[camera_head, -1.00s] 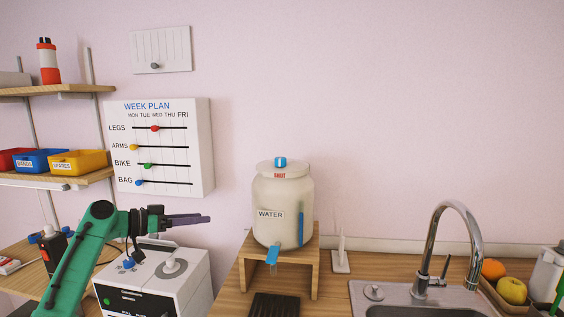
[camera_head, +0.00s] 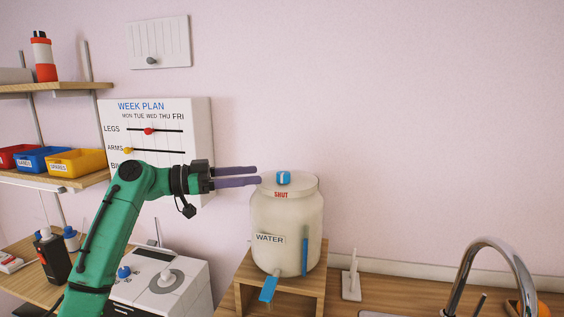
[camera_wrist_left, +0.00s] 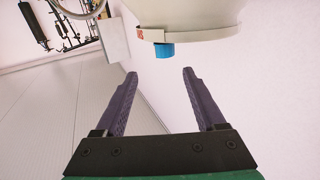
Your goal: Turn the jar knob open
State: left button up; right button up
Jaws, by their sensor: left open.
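The cream water jar (camera_head: 285,225) stands upright on a wooden stand, with a "WATER" label on its side. Its blue knob (camera_head: 283,178) sits on top of the lid, above a red "SHUT" label. My left gripper (camera_head: 258,175) is open and empty, level with the lid and just left of the knob, fingers pointing right. In the left wrist view the blue knob (camera_wrist_left: 164,50) shows beyond the fingertips, a little above the gap between them, and the jar (camera_wrist_left: 190,12) appears upside down. The right gripper is not in view.
A week plan board (camera_head: 155,125) hangs behind my left arm. A white machine (camera_head: 165,285) stands left of the wooden stand (camera_head: 310,287). A blue tap lever (camera_head: 268,289) juts from the jar's lower front. The steel faucet (camera_head: 500,250) is at the right.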

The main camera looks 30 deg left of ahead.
aim_at(283, 173)
pick_arm(q)
jog(key=p+x, duration=0.1)
jog(key=x, duration=0.2)
jog(key=p+x, duration=0.1)
jog(key=x, duration=0.1)
jog(key=shift+w+d+r, duration=0.1)
jog(key=shift+w+r, duration=0.1)
jog(key=shift+w, duration=0.3)
jog(key=shift+w+d+f+p, duration=0.15)
jog(key=shift+w+d+p, duration=0.3)
jog(key=shift+w, duration=0.15)
jog(key=shift+w+d+f+p, duration=0.2)
jog(key=shift+w+d+p, duration=0.3)
jog(key=shift+w, duration=0.15)
jog(key=shift+d, duration=0.15)
jog(key=shift+s, duration=0.2)
jog(key=shift+c, duration=0.7)
jog(key=shift+w+f, duration=0.1)
grip_shut()
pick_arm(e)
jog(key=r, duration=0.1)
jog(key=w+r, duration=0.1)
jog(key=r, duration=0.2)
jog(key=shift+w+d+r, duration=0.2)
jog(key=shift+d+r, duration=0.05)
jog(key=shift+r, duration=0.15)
